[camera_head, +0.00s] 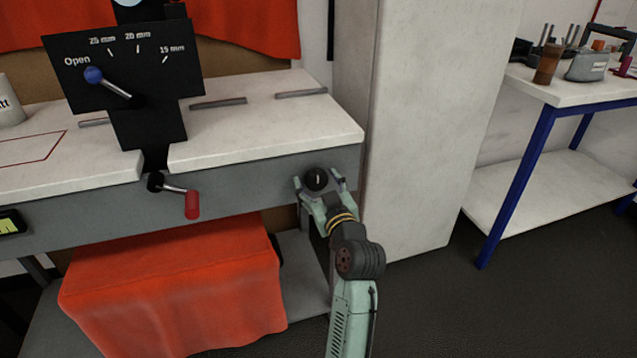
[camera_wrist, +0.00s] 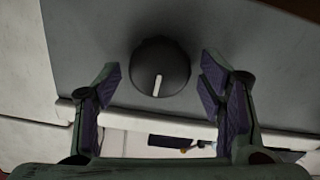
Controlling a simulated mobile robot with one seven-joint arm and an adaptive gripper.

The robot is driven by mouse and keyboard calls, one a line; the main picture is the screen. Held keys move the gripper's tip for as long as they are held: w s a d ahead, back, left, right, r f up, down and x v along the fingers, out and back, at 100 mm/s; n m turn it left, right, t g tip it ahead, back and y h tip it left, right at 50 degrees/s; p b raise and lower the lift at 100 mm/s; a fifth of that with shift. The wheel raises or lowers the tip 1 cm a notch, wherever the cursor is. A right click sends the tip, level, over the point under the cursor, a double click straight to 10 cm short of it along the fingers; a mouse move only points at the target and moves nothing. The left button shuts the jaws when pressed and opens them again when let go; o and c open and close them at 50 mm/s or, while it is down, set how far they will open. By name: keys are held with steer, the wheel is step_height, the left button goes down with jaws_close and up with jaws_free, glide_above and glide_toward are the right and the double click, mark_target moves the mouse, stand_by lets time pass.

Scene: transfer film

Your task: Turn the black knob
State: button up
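The black knob (camera_head: 317,179) is on the grey front panel below the white worktop, near its right end. It is round with a white pointer line. In the wrist view the knob (camera_wrist: 160,68) is near the top centre, its line close to upright in the picture. My gripper (camera_head: 320,184) is open in front of the panel, with its fingers on either side of the knob. In the wrist view the purple-padded fingers of my gripper (camera_wrist: 157,82) stand apart from the knob, with a gap on both sides.
A crank with a red handle (camera_head: 192,204) sticks out of the panel to the left. A black board (camera_head: 125,72) with a blue-knobbed lever stands on the worktop (camera_head: 255,125). A pale column (camera_head: 420,130) stands close right of the knob. An orange cloth (camera_head: 175,290) covers something below.

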steer(key=c, duration=1.1)
steer(key=shift+o, duration=0.2)
steer(key=shift+m, duration=0.3)
steer(key=m+p, duration=0.3)
steer(key=m, duration=0.3)
steer(key=shift+d+r, duration=0.1)
steer(key=shift+d, duration=0.05)
steer(key=shift+d+m+p, duration=0.1)
steer(key=shift+m+p, duration=1.35)
steer(key=shift+m, duration=1.15)
steer(key=shift+f, duration=0.2)
steer(key=o, duration=1.2)
steer(key=shift+c, duration=0.2)
